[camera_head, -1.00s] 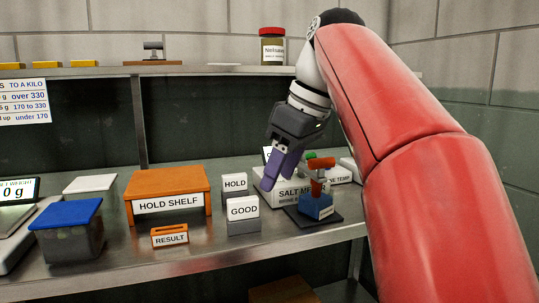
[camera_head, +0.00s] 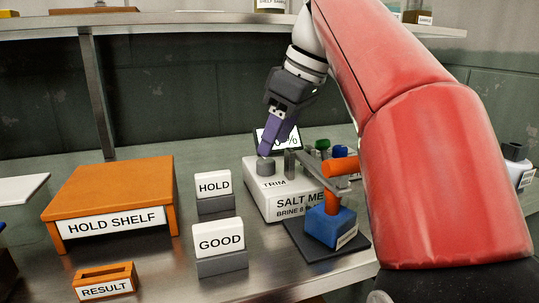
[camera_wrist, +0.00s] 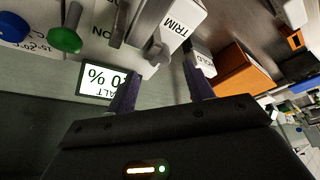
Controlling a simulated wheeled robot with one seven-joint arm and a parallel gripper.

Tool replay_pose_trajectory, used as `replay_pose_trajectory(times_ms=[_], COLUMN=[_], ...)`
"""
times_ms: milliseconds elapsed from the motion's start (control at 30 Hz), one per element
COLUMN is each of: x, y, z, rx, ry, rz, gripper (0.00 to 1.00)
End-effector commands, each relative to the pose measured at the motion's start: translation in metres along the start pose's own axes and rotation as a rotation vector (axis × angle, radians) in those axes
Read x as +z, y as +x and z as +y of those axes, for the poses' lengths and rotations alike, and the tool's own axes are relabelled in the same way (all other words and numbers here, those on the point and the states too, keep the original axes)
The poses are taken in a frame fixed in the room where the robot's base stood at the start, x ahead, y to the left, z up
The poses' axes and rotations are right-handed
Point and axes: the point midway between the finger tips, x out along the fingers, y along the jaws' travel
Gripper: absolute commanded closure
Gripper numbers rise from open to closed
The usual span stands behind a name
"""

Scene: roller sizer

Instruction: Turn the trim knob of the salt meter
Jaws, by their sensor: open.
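The salt meter (camera_head: 284,204) is a white box with a lit display (camera_head: 270,138) at its back; my gripper partly covers the display. The trim knob (camera_head: 266,167) is a short grey cylinder on its top left, by the word TRIM. My gripper (camera_head: 266,152) points down with its purple fingertips just above or at the knob. In the wrist view the fingers are apart, and the grey knob (camera_wrist: 158,50) shows ahead in the gap between them. I cannot tell whether a finger touches it. The display (camera_wrist: 105,80) shows upside down there, partly behind a finger.
A blue block with an orange handle (camera_head: 340,167) and a grey bar stands close at the meter's right front. A green knob (camera_head: 323,144) is behind it. HOLD (camera_head: 213,184) and GOOD (camera_head: 219,238) signs stand left, beside the orange hold shelf (camera_head: 110,190). A steel shelf runs above.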

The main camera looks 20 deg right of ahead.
Motion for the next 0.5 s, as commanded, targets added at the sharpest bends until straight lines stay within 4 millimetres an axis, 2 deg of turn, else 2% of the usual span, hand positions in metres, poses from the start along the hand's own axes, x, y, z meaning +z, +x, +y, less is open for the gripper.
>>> replay_pose_trajectory(times_ms=[33,200,500], x=[0.001,0.001,0.000], y=[0.012,0.034,0.044], z=[0.000,0.000,0.000], rx=[-0.002,-0.002,0.000], ry=[-0.001,0.000,-0.001], rz=[-0.001,0.000,0.001], gripper=[0.48,0.48,0.48])
